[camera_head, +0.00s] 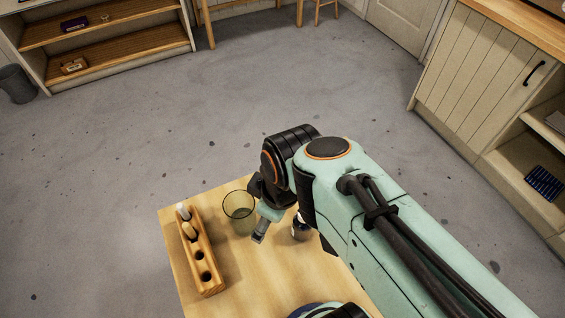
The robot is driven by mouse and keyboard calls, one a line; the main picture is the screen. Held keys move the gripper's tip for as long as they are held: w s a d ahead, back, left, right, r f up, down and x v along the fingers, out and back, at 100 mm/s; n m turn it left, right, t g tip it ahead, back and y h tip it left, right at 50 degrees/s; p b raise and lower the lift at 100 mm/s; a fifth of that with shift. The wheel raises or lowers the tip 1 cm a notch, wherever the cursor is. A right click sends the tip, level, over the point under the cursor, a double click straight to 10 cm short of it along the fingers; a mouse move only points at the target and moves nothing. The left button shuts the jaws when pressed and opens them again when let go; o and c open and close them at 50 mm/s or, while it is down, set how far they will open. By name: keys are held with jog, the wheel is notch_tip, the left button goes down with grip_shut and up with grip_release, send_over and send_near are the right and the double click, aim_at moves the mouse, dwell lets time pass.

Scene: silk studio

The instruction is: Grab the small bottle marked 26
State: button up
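A small dark bottle (300,231) with a pale part stands on the small wooden table (180,225), partly hidden by my arm. I cannot read any number on it. My gripper (260,230) hangs over the table to the left of this bottle, between it and a greenish glass (239,207). Only part of the gripper shows, with one pale metal finger end clear, so its opening is not clear. I see nothing held in it. A wooden rack (206,262) with a row of round holes lies at the table's left side. Two pale-topped items (183,211) stand in its far holes.
A round dark blue-rimmed thing shows at the bottom edge, partly cut off. My arm covers the table's right part. Open shelves (110,40) stand at the back left, a grey bin (16,84) beside them, cabinets (485,80) at the right. The floor between is clear.

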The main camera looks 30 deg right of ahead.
jog(key=w+d+f+g, duration=0.1)
jog(key=d+f, duration=0.2)
jog(key=w+d+f, duration=0.2)
jog(key=d+f, duration=0.1)
jog(key=f, duration=0.1)
jog(key=w+d+f+g, duration=0.1)
jog(key=d+f, duration=0.2)
jog(key=f, duration=0.1)
jog(key=shift+w+d+f+g+h, duration=0.15)
jog(key=shift+w+d+g+h, duration=0.1)
jog(key=shift+d+g+h, duration=0.1)
notch_tip(320, 180, down, 6)
grip_shut()
